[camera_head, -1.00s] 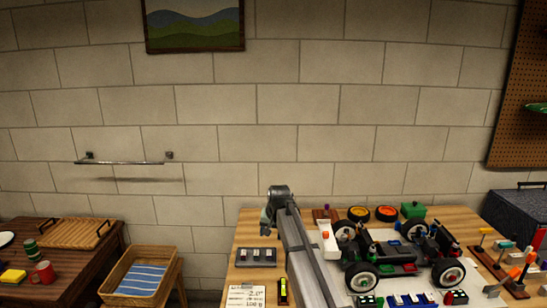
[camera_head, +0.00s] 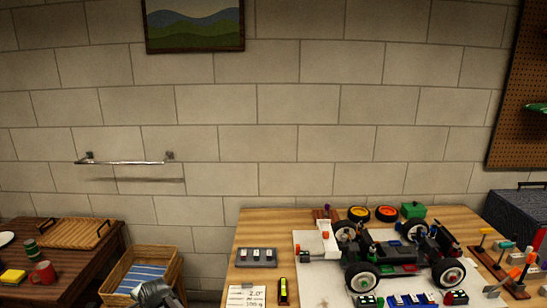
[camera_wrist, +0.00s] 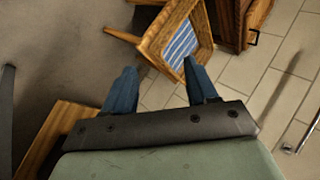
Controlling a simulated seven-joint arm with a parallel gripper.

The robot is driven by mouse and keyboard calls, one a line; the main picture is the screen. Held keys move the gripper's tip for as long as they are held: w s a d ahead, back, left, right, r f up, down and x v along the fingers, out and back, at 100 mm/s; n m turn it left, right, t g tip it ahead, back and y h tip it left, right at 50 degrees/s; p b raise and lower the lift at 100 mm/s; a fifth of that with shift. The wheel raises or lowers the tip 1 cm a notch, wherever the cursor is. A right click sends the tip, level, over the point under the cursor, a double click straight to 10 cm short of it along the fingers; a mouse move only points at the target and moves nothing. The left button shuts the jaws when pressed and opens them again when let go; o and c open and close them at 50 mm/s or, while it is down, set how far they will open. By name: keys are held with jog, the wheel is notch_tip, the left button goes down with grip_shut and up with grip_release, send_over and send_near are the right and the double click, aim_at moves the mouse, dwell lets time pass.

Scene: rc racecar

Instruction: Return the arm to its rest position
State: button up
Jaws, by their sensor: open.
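My gripper (camera_wrist: 160,90) is open and empty in the wrist view, its two blue fingers apart over the floor. In the head view part of my arm's end (camera_head: 157,293) shows at the bottom edge, in front of the wicker basket (camera_head: 145,267); the fingers are hard to make out there. The RC car (camera_head: 400,255) stands on a white board on the wooden workbench (camera_head: 255,225), to the right of my arm and apart from it.
A brown side table (camera_head: 60,245) with a red mug (camera_head: 43,272) and a yellow sponge (camera_head: 13,276) stands at the left. The workbench's left side holds a switch panel (camera_head: 256,257) and a paper card (camera_head: 246,297). A wall rail (camera_head: 125,162) is above the basket.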

jog(key=s+f, duration=0.7)
jog(key=f, duration=0.1)
jog(key=s+d+f+n+g+h, duration=0.1)
jog(key=s+d+f+h, duration=0.1)
jog(key=d+f, duration=0.75)
jog(key=s+d+f+g+h, duration=0.2)
jog(key=d+f, duration=0.2)
jog(key=d, duration=1.1)
jog(key=s+d+f+n+g+h, duration=0.1)
jog(key=s+d+f, duration=0.2)
jog(key=d+f, duration=0.65)
jog(key=s+d+f+n+g+h, duration=0.1)
jog(key=s+d+g, duration=0.1)
jog(key=s+d, duration=0.5)
jog(key=s+d+f+n+g+h, duration=0.1)
jog(key=s+d, duration=0.3)
jog(key=d, duration=0.6)
jog(key=s+d+n+g, duration=0.1)
jog(key=s+d+g, duration=0.1)
jog(key=s+d, duration=0.3)
jog(key=s+d+g, duration=0.3)
jog(key=s+d, duration=0.2)
jog(key=s, duration=0.8)
jog(key=shift+d+r+n, duration=0.2)
jog(key=shift+d+n, duration=0.2)
